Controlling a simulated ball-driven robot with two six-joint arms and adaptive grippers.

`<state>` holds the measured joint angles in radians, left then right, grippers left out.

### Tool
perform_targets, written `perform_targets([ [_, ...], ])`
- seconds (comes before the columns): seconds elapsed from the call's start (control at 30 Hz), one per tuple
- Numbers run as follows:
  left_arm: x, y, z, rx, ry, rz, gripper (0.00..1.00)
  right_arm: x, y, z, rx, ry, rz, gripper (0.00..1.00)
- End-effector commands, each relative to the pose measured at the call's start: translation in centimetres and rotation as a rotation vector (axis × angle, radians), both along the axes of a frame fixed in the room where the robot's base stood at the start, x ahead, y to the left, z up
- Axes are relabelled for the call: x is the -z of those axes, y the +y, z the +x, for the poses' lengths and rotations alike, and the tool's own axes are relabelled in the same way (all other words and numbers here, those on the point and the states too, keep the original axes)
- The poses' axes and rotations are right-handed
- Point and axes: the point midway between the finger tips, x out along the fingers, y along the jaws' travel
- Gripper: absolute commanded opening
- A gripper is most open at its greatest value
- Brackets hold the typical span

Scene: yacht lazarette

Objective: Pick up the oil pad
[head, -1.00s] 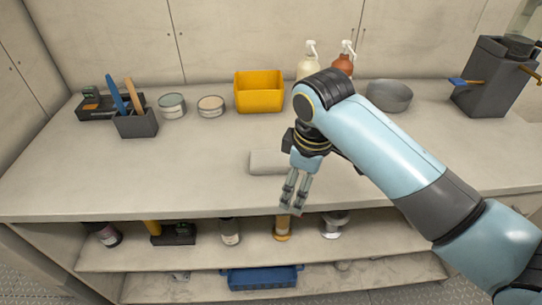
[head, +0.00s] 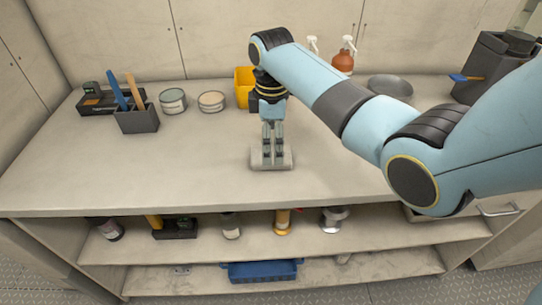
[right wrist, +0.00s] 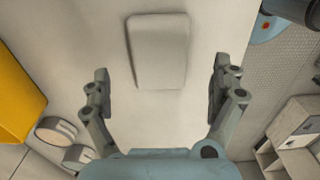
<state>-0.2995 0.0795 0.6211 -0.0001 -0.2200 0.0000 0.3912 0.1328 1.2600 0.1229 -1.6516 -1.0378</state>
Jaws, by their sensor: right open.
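The oil pad (head: 258,164) is a light grey, flat, rounded block lying on the countertop, near its front middle. It also shows in the right wrist view (right wrist: 158,50), whole, beyond and between my fingers. My right gripper (head: 272,158) is over the pad in the head view, fingers pointing down and covering part of it. In the right wrist view my right gripper (right wrist: 158,80) is open, with one finger on each side and nothing between the tips. The fingers look apart from the pad. My left gripper is not in view.
A yellow bin (head: 243,85), two round tins (head: 172,101) and a dark holder with brushes (head: 137,119) stand behind and left. A grey bowl (head: 390,87) and pump bottles (head: 343,61) stand behind and right. Free countertop (head: 190,160) surrounds the pad.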

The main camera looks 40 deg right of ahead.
Motion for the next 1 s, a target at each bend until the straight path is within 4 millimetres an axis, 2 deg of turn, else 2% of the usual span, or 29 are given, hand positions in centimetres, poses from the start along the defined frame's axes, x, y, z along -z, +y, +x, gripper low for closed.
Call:
perform_targets([
  [0.2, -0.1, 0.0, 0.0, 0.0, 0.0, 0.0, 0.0, 3.3, 0.1, 0.1, 0.0, 0.003, 0.001, 0.94],
  [0.5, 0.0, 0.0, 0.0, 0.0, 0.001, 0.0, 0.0, 3.9, 0.1, 0.1, 0.0, -0.001, 0.001, 0.94],
  [0.83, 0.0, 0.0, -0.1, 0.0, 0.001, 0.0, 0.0, 3.9, 0.1, 0.1, 0.001, 0.0, 0.0, 0.51],
  [0.87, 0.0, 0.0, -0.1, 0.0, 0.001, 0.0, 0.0, 3.9, 0.1, 0.1, 0.001, 0.0, 0.0, 0.48],
  [1.0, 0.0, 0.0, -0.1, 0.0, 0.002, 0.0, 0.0, 3.9, 0.1, 0.1, 0.001, 0.0, 0.0, 0.48],
])
